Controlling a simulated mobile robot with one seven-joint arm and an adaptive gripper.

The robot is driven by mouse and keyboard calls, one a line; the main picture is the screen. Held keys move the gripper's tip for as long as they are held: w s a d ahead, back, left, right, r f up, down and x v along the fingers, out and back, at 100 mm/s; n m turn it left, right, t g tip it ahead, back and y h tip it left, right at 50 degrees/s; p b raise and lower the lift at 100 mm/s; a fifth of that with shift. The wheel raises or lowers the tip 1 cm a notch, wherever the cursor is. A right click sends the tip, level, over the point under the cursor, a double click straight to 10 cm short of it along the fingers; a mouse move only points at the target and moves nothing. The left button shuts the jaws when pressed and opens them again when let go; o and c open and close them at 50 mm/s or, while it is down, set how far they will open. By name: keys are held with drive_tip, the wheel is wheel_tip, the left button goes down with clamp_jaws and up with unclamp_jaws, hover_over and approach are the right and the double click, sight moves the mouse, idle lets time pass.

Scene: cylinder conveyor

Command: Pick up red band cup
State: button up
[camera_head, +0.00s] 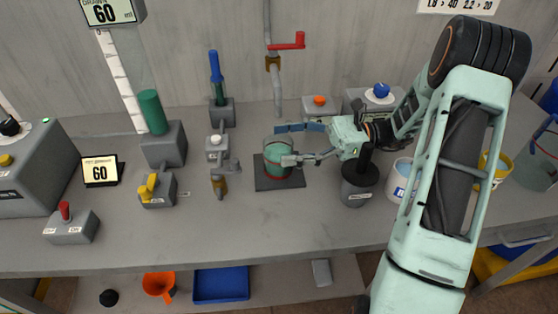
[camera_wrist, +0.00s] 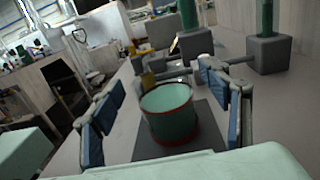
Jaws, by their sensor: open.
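The red band cup (camera_head: 278,160) is a clear, greenish cup with red rings at its rim and base. It stands upright on a dark square mat (camera_head: 280,184) on the bench. In the wrist view the cup (camera_wrist: 168,115) stands between the spread blue-padded fingers of my gripper (camera_wrist: 165,110). In the head view my gripper (camera_head: 294,143) reaches in from the right, with its fingertips close to the cup's right and back sides. It is open; I cannot tell whether any finger touches the cup. The mat also shows in the wrist view (camera_wrist: 205,145).
A metal valve (camera_head: 218,165) stands left of the mat. A grey pot with a dark lid (camera_head: 357,188) stands right of the cup, under my arm. A red-handled pipe (camera_head: 273,70) runs down behind. Bare bench lies in front of the mat.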

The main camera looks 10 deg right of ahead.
wheel_tip(320, 180, down, 4)
drive_tip(key=shift+s+a+r, duration=0.1)
drive_tip(key=shift+a, duration=0.95)
drive_tip(key=shift+s+a, duration=0.1)
drive_tip(key=shift+a, duration=2.6)
clamp_jaws()
